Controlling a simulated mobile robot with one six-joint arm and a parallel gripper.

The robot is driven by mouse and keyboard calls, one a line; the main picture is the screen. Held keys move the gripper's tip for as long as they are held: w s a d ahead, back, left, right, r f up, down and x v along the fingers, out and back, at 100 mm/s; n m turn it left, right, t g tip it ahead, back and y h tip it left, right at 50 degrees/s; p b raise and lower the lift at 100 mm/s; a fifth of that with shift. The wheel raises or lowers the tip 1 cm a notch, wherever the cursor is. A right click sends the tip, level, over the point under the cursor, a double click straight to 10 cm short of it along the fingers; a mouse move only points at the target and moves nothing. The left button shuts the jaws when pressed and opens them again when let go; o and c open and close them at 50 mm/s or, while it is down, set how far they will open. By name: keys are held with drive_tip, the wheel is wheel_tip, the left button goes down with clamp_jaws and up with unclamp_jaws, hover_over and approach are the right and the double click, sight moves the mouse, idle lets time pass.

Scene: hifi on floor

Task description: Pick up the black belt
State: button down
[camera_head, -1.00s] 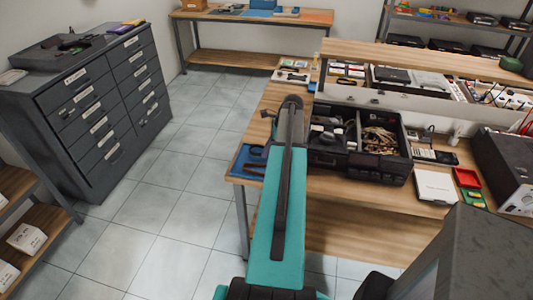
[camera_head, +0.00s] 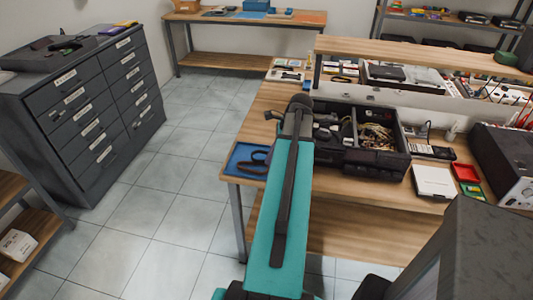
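A dark, looped, strap-like thing, which looks like the black belt (camera_head: 260,163), lies on a blue tray (camera_head: 236,168) at the near left corner of the wooden workbench (camera_head: 330,188). It is small in the view, and its right end lies close to my arm in the picture. My teal and black arm reaches forward over the workbench, just right of the tray. I cannot make out my gripper's fingers; they seem hidden beyond the dark far end of the arm. Nothing held can be seen.
A black open toolbox (camera_head: 375,160) with cables and parts stands right of my arm. A white box (camera_head: 433,181), a red tray (camera_head: 466,172) and a dark instrument (camera_head: 505,165) are farther right. A grey drawer cabinet (camera_head: 85,118) stands left across clear tiled floor.

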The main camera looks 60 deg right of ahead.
drive_tip(key=shift+s+a+r+b, duration=0.15)
drive_tip(key=shift+s+a+b, duration=0.15)
drive_tip(key=shift+s+a, duration=0.9)
drive_tip(key=shift+s+a+r+b, duration=0.15)
drive_tip(key=shift+s+a+b, duration=0.15)
drive_tip(key=shift+s+a, duration=0.85)
drive_tip(key=shift+s+d, duration=0.15)
drive_tip(key=shift+d, duration=0.15)
drive_tip(key=w+a+r+n+g+y, duration=0.1)
drive_tip(key=w+a+n, duration=0.3)
drive_tip(key=w+a, duration=0.75)
drive_tip(key=w+a+r+n+g+y, duration=0.1)
drive_tip(key=w+a+n, duration=0.2)
drive_tip(key=w+a, duration=0.8)
drive_tip(key=w+a+r+n+g, duration=0.1)
drive_tip(key=w+a+n, duration=0.5)
drive_tip(key=a, duration=0.7)
drive_tip(key=w+a+r+n+g, duration=0.2)
drive_tip(key=w+a+n+g, duration=0.1)
drive_tip(key=w+a+n, duration=0.4)
drive_tip(key=shift+w+a+r+g, duration=0.35)
drive_tip(key=shift+w+a, duration=1.45)
drive_tip(key=shift+a, duration=1.5)
drive_tip(key=shift+f+h, duration=0.1)
drive_tip(key=shift+h, duration=0.2)
